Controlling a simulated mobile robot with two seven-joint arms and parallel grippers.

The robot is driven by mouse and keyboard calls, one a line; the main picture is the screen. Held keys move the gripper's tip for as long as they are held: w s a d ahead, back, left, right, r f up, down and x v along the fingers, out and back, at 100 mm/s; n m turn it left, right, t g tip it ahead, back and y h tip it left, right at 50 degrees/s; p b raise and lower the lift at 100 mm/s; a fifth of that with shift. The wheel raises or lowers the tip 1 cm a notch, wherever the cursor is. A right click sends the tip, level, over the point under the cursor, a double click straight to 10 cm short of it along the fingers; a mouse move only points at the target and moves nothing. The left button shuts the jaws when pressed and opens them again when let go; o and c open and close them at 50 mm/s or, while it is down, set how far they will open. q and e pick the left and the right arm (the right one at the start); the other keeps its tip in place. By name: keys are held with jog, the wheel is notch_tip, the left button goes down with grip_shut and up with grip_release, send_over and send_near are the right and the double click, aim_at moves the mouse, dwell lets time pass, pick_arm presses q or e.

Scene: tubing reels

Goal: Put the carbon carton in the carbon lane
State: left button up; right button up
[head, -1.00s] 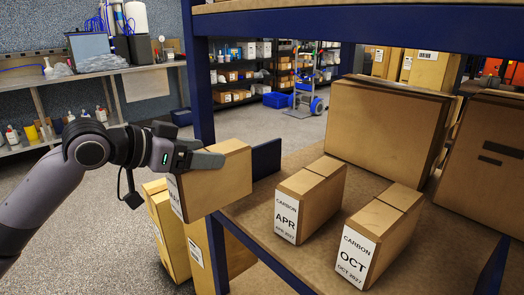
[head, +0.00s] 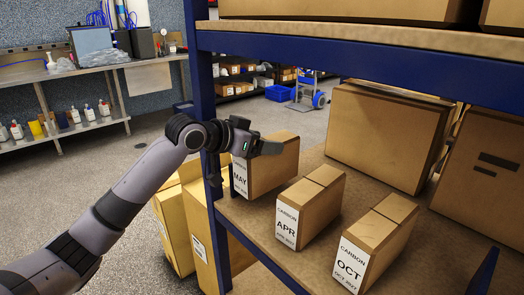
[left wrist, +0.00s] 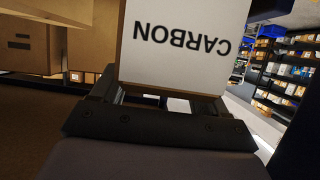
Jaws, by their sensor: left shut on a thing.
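My left gripper (head: 252,147) is shut on the carbon carton (head: 276,168), a brown box whose white label reads MAY. The held carton is over the left end of the shelf board, left of the APR carton; whether its base touches the board I cannot tell. Its CARBON label (left wrist: 182,45) fills the top of the left wrist view, upside down. The carbon lane on the shelf (head: 262,236) holds a carton labelled CARBON APR (head: 309,207) and one labelled CARBON OCT (head: 377,243), both upright. My right gripper is not in view.
A blue shelf post (head: 202,100) stands just left of the held carton. A blue beam (head: 360,62) crosses above. Large brown boxes (head: 385,135) stand behind the lane. Tall cartons (head: 178,225) stand on the floor at left. A blue divider (head: 484,272) is at right.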

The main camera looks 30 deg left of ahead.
pick_arm(q)
jog(key=shift+w+f, duration=0.15)
jog(key=shift+f, duration=1.55)
jog(key=shift+f, duration=0.15)
jog(key=o, duration=1.7)
jog(key=shift+o, duration=0.2)
jog(key=b+v, duration=0.1)
jog(key=v, duration=1.1)
jog(key=shift+b, duration=0.35)
